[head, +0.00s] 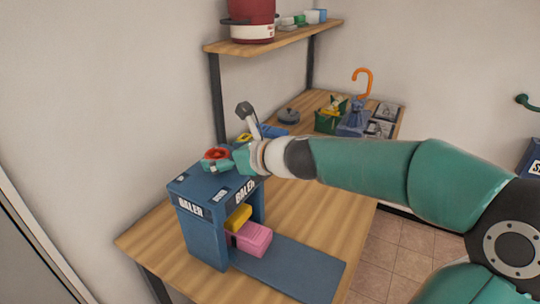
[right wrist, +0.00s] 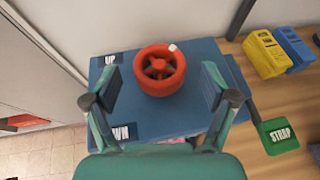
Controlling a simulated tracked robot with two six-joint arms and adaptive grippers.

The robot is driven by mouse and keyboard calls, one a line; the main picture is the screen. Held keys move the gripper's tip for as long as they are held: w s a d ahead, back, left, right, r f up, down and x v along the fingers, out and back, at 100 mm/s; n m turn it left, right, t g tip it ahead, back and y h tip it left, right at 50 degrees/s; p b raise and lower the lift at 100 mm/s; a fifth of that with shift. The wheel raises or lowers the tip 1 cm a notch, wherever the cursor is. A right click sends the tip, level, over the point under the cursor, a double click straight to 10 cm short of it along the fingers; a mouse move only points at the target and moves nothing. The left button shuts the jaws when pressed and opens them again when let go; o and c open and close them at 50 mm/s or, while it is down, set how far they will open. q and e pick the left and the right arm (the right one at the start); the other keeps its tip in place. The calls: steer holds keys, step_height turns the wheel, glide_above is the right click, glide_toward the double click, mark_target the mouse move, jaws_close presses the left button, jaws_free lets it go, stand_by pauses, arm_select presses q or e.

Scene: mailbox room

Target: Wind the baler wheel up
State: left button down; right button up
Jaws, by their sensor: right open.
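The blue baler (head: 205,225) stands on the wooden table, with a red spoked wheel (head: 216,153) on its top. In the right wrist view the wheel (right wrist: 160,70) lies between the two fingers of my right gripper (right wrist: 160,88). The fingers are spread wide, with a gap on each side of the wheel. A small white mark sits on the wheel's upper right rim. On the baler top, an "UP" label (right wrist: 110,58) shows left of the wheel; a lower label is partly hidden by a finger. In the head view my right gripper (head: 224,161) is at the wheel. My left gripper is not in view.
A pink block (head: 253,238) and a yellow block (head: 238,217) sit in the baler opening. A green "STRAP" piece (right wrist: 278,135) lies beside the baler. A shelf (head: 275,38) with a red pot is above; bins (head: 350,118) stand farther back.

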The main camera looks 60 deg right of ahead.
steer(key=p+v, duration=0.1)
steer(key=v, duration=1.3)
